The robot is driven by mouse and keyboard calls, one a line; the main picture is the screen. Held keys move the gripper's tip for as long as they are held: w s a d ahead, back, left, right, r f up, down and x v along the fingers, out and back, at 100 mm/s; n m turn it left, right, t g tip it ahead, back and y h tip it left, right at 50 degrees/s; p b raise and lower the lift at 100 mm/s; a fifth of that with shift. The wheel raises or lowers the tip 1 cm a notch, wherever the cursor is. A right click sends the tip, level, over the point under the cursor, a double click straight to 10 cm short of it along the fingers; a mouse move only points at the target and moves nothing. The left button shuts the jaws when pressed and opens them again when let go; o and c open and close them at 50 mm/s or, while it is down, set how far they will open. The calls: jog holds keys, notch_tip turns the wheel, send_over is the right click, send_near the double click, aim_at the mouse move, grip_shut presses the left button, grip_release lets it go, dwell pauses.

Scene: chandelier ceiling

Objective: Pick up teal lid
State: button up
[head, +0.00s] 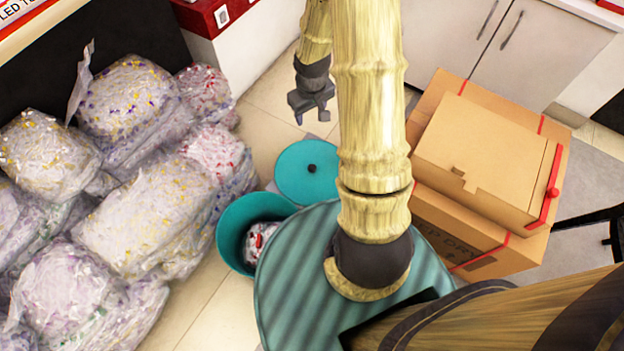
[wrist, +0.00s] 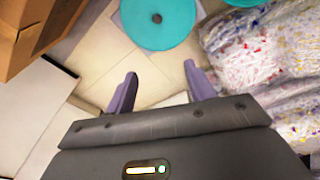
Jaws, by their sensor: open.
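The teal lid (head: 308,172) is a flat round disc with a small dark knob at its centre. In the head view it lies beside a teal bin (head: 233,235), partly hidden behind my arm. In the wrist view the lid (wrist: 158,22) is at the top centre, cut off by the frame edge, its knob in view. My gripper (head: 312,108) is dark, open and empty in the head view, above and apart from the lid. In the wrist view its two purple-grey fingers (wrist: 160,84) are spread with only floor between them.
Clear bags of shredded paper (head: 150,200) are heaped on the left. Cardboard boxes (head: 480,160) are stacked on the right. White cabinets (head: 500,45) stand at the back. Tiled floor (head: 268,100) is open between the bags and my arm. The bin holds something white and red.

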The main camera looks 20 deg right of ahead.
notch_tip(320, 180, down, 21)
jog(key=w+d+b, duration=0.2)
jog(key=b, duration=0.9)
jog(key=shift+d+f+y, duration=0.15)
jog(key=shift+d+y, duration=0.15)
jog(key=shift+d, duration=0.05)
jog(key=b, duration=0.8)
send_over(312, 167)
jog(key=f, duration=1.2)
jog(key=shift+s, duration=0.4)
jog(key=f+b, duration=0.4)
jog(key=f, duration=0.1)
jog(key=shift+w+f, duration=0.2)
jog(key=shift+w, duration=0.15)
jog(key=shift+r, duration=0.1)
jog(key=c, duration=1.1)
